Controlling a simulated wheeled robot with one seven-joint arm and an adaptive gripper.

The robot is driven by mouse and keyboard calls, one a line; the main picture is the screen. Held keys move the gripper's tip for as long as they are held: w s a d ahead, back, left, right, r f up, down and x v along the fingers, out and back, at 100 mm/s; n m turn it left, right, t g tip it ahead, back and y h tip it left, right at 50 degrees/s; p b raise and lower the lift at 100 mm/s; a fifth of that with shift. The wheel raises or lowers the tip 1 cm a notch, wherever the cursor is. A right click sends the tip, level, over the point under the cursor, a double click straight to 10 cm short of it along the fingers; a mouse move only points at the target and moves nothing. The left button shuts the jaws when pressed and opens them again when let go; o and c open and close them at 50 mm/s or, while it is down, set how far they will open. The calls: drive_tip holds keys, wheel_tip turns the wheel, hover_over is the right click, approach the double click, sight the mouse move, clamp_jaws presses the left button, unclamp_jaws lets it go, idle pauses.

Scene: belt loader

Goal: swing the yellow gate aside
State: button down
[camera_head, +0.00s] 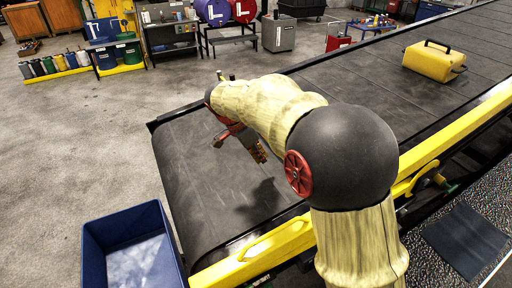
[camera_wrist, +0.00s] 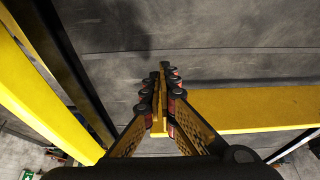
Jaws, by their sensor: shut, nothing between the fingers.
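In the wrist view a broad flat yellow bar (camera_wrist: 255,108), which looks like the gate, runs from behind my fingers to the right edge over the dark belt. In the head view my gripper (camera_head: 260,153) points down over the near end of the belt (camera_head: 185,150). I cannot make out the gate there; my arm covers much of that area.
A yellow side rail (camera_head: 235,268) with raised handles borders the belt, and a yellow beam (camera_wrist: 40,90) fills the left of the wrist view. A yellow case (camera_head: 430,62) sits farther up the belt. A blue bin (camera_head: 92,258) stands at lower left. Grey floor lies open at left.

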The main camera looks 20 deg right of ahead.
drive_tip(key=shift+s+d+f, duration=0.15)
drive_tip(key=shift+d+f, duration=0.7)
drive_tip(key=shift+f, duration=0.2)
drive_tip(key=shift+d+r+p, duration=0.2)
drive_tip(key=shift+d+p, duration=0.35)
drive_tip(key=shift+d, duration=1.1)
